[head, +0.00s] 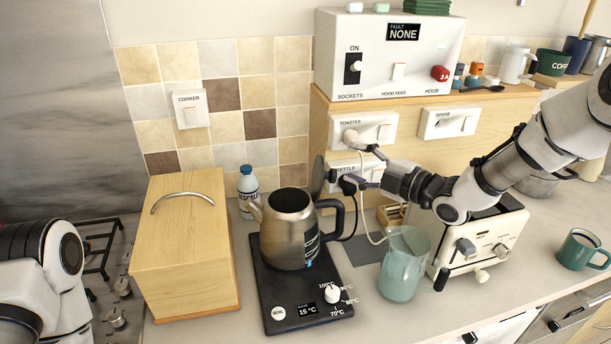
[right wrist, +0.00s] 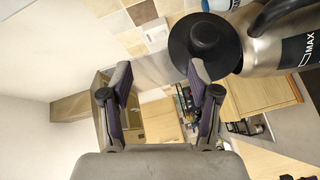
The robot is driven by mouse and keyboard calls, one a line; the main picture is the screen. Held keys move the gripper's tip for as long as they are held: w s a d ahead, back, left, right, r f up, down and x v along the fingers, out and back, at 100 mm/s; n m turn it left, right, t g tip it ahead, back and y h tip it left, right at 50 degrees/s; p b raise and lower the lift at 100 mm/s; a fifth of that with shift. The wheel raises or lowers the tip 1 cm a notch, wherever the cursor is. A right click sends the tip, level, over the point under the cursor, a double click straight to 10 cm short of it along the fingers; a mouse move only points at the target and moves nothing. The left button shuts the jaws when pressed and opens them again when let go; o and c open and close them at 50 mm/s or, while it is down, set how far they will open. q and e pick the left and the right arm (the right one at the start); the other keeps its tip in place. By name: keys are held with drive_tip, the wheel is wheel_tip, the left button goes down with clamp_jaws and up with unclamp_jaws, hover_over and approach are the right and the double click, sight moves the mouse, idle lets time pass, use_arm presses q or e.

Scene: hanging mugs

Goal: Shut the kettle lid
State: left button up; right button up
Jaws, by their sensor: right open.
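The steel kettle (head: 288,240) stands upright on its black base (head: 285,312), its black handle to the right. Its dark round lid (head: 318,177) is open, standing up on edge at the handle side. In the right wrist view the lid (right wrist: 205,42) shows as a black disc with a raised centre, beside the kettle body (right wrist: 270,50). My right gripper (head: 357,168) is open and empty, just right of the lid and above the handle. In the right wrist view one finger overlaps the lid's edge; I cannot tell if they touch. My left gripper is out of view.
A wooden bread bin (head: 185,245) stands left of the kettle, a white bottle (head: 248,185) behind it. A glass jug (head: 403,265) and a cream toaster (head: 485,240) stand to the right. Cables hang from wall sockets behind my right gripper. A green mug (head: 580,250) is far right.

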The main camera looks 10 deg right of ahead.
sight(333, 176)
wheel_tip(333, 176, down, 6)
drive_tip(key=s+d+b, duration=0.1)
drive_tip(key=s+b, duration=0.1)
drive_tip(key=b, duration=0.4)
drive_tip(key=p+x, duration=0.3)
drive_tip(key=x, duration=0.5)
drive_tip(key=shift+w+a+r, duration=0.1)
drive_tip(key=shift+w+r, duration=0.05)
drive_tip(key=shift+w, duration=0.3)
drive_tip(key=c, duration=0.4)
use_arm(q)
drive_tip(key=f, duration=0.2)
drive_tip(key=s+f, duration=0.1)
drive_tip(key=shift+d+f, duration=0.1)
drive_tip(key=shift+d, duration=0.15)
use_arm(e)
drive_tip(key=shift+s, duration=0.2)
clamp_jaws()
